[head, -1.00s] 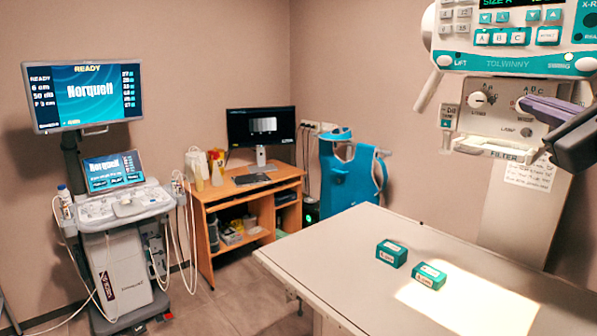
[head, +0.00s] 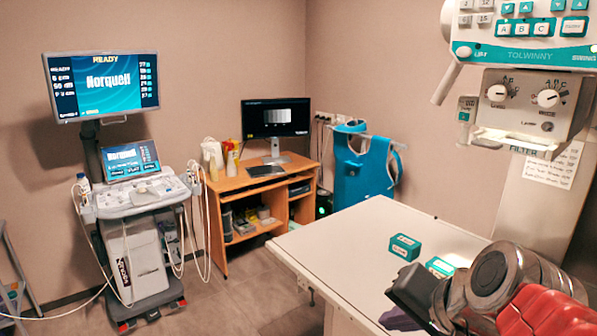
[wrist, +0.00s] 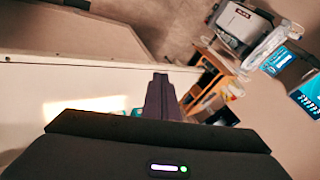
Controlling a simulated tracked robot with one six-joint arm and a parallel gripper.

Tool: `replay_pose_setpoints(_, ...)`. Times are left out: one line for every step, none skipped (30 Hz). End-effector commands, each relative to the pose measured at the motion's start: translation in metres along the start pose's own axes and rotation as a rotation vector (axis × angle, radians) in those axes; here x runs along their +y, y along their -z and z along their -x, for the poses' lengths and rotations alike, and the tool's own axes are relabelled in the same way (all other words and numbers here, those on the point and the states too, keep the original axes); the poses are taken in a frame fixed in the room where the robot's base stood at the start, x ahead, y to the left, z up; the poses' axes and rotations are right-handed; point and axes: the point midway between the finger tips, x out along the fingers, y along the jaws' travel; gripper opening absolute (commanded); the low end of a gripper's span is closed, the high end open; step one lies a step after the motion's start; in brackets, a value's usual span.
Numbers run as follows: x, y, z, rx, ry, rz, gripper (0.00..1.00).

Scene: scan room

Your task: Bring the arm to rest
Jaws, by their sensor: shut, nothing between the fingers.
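My gripper (head: 398,319) is at the lower right of the head view, in front of the table. Its red and grey arm comes in from the right edge. In the wrist view my gripper (wrist: 160,82) has its dark purple fingers together with nothing between them. Two teal boxes with white labels lie on the white table (head: 345,250). The far box (head: 404,246) is in full view. The near box (head: 440,267) is partly hidden by my arm.
An X-ray unit (head: 520,60) with knobs hangs at the upper right. An ultrasound cart (head: 130,235) stands at the left, and a wooden desk (head: 245,186) with a monitor (head: 276,117) at the back. A teal apron (head: 362,168) hangs on a stand. Floor (head: 235,295) is clear left of the table.

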Motion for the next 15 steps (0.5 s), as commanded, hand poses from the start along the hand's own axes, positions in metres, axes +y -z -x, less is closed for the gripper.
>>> replay_pose_setpoints(0.008, -0.016, -0.003, -0.015, -0.033, 0.094, 0.0)
replay_pose_setpoints(0.015, -0.024, -0.004, -0.023, -0.056, 0.153, 0.0)
replay_pose_setpoints(0.023, -0.035, -0.006, -0.033, -0.086, 0.231, 0.0)
replay_pose_setpoints(0.029, -0.042, -0.007, -0.041, -0.108, 0.29, 0.0)
replay_pose_setpoints(0.036, -0.048, -0.008, -0.048, -0.129, 0.348, 0.0)
replay_pose_setpoints(0.044, -0.056, -0.009, -0.056, -0.156, 0.422, 0.0)
replay_pose_setpoints(0.05, -0.061, -0.009, -0.062, -0.174, 0.474, 0.0)
replay_pose_setpoints(0.055, -0.065, -0.01, -0.067, -0.191, 0.522, 0.0)
replay_pose_setpoints(0.061, -0.069, -0.01, -0.073, -0.21, 0.577, 0.0)
replay_pose_setpoints(0.065, -0.072, -0.011, -0.077, -0.223, 0.613, 0.0)
replay_pose_setpoints(0.068, -0.074, -0.011, -0.079, -0.232, 0.642, 0.0)
replay_pose_setpoints(0.071, -0.076, -0.011, -0.084, -0.24, 0.678, 0.0)
replay_pose_setpoints(0.073, -0.077, -0.011, -0.086, -0.245, 0.693, 0.0)
replay_pose_setpoints(0.075, -0.077, -0.011, -0.087, -0.25, 0.705, 0.0)
replay_pose_setpoints(0.076, -0.078, -0.011, -0.088, -0.254, 0.714, 0.0)
